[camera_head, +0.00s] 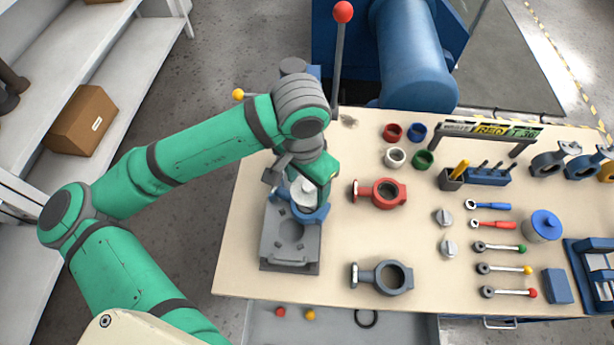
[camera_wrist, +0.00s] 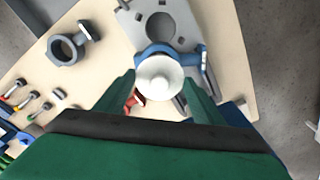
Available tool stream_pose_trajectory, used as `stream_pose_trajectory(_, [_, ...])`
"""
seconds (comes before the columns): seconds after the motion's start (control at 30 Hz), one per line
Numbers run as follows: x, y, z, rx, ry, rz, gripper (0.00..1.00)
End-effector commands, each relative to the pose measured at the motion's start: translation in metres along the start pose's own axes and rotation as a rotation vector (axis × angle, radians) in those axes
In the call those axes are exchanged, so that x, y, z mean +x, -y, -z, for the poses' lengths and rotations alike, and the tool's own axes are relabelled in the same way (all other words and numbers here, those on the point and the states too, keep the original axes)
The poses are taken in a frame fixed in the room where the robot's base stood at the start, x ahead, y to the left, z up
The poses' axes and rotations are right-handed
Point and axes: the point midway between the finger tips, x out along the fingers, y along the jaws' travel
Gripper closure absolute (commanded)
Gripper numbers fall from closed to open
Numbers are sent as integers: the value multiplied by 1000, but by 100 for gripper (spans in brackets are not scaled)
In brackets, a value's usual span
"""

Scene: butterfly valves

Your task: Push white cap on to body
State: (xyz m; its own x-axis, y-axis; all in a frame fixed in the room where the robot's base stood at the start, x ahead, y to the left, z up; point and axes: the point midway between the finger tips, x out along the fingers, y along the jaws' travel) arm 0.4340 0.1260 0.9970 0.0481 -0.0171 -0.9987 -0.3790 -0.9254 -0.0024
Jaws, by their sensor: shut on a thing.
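The white cap (camera_head: 303,191) is below my gripper (camera_head: 299,184) in the head view. It also shows as a round white disc (camera_wrist: 161,73) between the two green fingers of my gripper (camera_wrist: 161,82) in the wrist view. My gripper is shut on the cap. The blue valve body (camera_head: 316,215) sits at the upper part of the grey fixture (camera_head: 290,252), right by the cap, and its blue ring and arm (camera_wrist: 207,73) show around the cap in the wrist view. The cap overlaps the body's ring; whether it is seated cannot be told. My wrist hides part of the body in the head view.
A red valve body (camera_head: 388,193) and a grey valve body (camera_head: 391,278) lie to the right on the table (camera_head: 340,245). Several coloured rings, handles and tools lie farther right. A lever with a red knob (camera_head: 342,12) rises behind my wrist.

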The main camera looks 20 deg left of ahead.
Motion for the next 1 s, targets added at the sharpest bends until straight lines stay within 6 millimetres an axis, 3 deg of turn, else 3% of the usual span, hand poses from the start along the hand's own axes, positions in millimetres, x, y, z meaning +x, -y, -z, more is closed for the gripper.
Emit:
stream_pose_trajectory(0.5, [34,1,-2,-3,0,0,65])
stream_pose_trajectory(1.0, [41,1,-3,-3,0,1,65])
